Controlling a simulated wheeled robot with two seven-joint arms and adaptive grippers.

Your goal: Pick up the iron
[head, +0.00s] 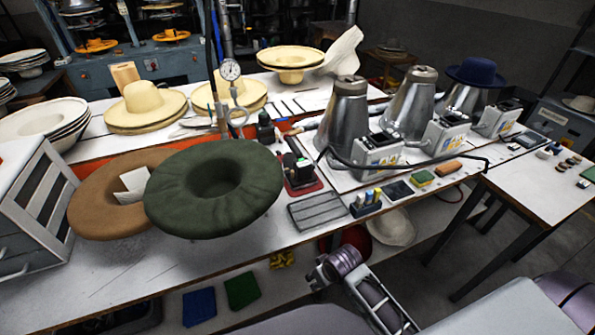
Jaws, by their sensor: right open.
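What looks like the iron (298,168) is a small dark object with a red base, standing on the white worktable (250,258) just right of the green felt hat. Its handle is too small to make out clearly. My right gripper (318,275) is in front of the table's front edge, below and a little right of the iron, clear of it. It is open, with nothing seen in it. My left gripper is not in view.
A green felt hat (250,190) and a brown one (95,205) lie left of the iron. A wire rack (318,211) lies in front of it. A dark hose crosses right of it, near metal cones (345,115) and control boxes (378,152).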

